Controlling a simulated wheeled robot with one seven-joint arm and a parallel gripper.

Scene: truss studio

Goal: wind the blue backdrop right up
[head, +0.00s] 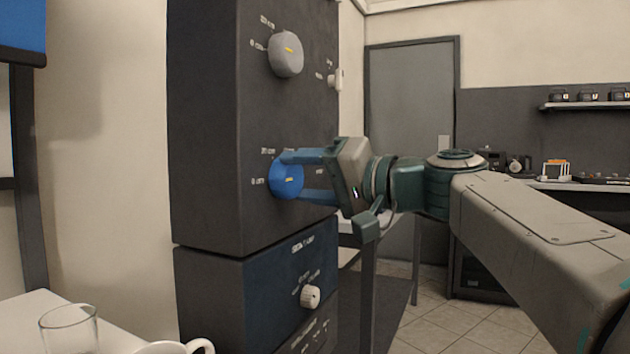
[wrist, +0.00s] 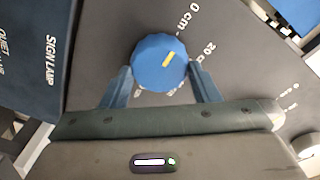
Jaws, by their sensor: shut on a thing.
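A blue round knob (head: 284,179) with a yellow mark sits on the front of the tall dark cabinet (head: 215,120). My gripper (head: 291,176) is shut on it, with one blue finger on each side. In the wrist view the knob (wrist: 160,62) is between the fingertips (wrist: 159,76). Its yellow mark points roughly between the printed "0 cm" and "20 cm", nearer the "20 cm" label. A blue panel (head: 22,28), perhaps the bottom of the backdrop, shows at the upper left of the head view; the rest of it is out of frame.
A grey knob (head: 286,54) is above the blue one, with a small light knob (head: 336,78) beside it. A white knob (head: 310,297) is on the navy lower panel (head: 290,270). A glass (head: 69,328) and a white mug (head: 172,347) stand at the lower left.

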